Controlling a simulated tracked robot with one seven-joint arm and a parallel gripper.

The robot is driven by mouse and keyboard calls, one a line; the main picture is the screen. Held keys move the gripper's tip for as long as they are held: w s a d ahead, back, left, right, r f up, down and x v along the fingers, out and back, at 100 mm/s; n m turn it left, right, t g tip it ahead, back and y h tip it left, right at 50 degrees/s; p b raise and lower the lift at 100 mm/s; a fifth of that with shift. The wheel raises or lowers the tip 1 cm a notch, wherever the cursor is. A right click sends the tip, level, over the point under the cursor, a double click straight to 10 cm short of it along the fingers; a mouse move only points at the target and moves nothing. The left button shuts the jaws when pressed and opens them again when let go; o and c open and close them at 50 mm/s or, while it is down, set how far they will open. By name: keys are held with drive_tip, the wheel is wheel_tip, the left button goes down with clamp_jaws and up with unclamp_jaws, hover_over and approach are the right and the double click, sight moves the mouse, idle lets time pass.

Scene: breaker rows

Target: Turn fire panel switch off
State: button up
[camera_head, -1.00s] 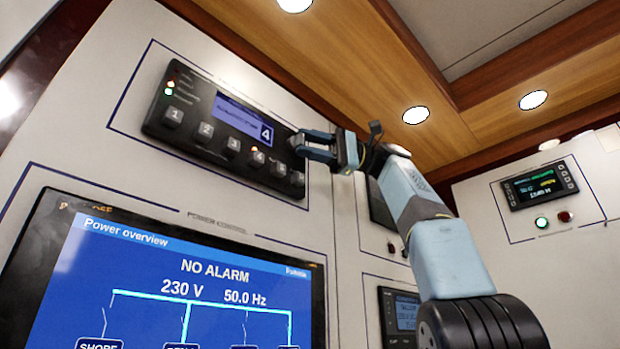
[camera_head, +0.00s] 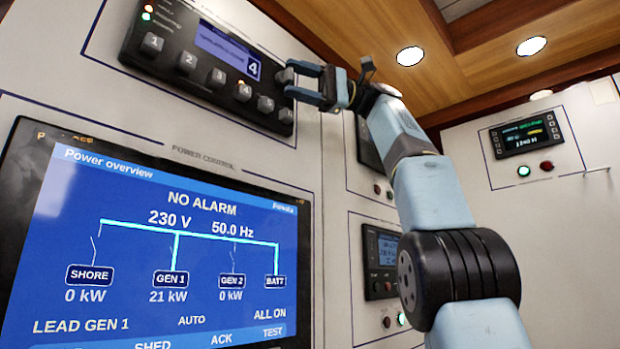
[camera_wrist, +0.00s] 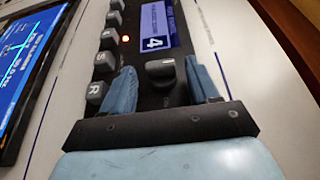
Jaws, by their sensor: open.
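A black panel (camera_head: 203,98) with numbered grey buttons, a small lit display and small lights is on the wall at upper left in the head view. Its display shows a 4. In the wrist view a dark rotary switch (camera_wrist: 160,72) with a pale pointer mark sits beside the display (camera_wrist: 153,27). My gripper (camera_head: 289,79) is at the panel's right end in the head view and partly covers the switch. In the wrist view its two blue fingers (camera_wrist: 160,66) are open, one on each side of the switch, with gaps visible. I cannot tell the exact depth or any contact.
A large blue power screen (camera_head: 170,240) fills the lower left. More panels (camera_head: 382,262) with small buttons are on the wall behind my arm. Another display unit (camera_head: 523,136) with a green and a red button is on the right wall. A wooden ceiling with lamps is above.

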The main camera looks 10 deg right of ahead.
drive_tip(key=shift+s+f+m+y, duration=0.15)
drive_tip(key=shift+m+y, duration=0.25)
drive_tip(key=shift+y, duration=0.4)
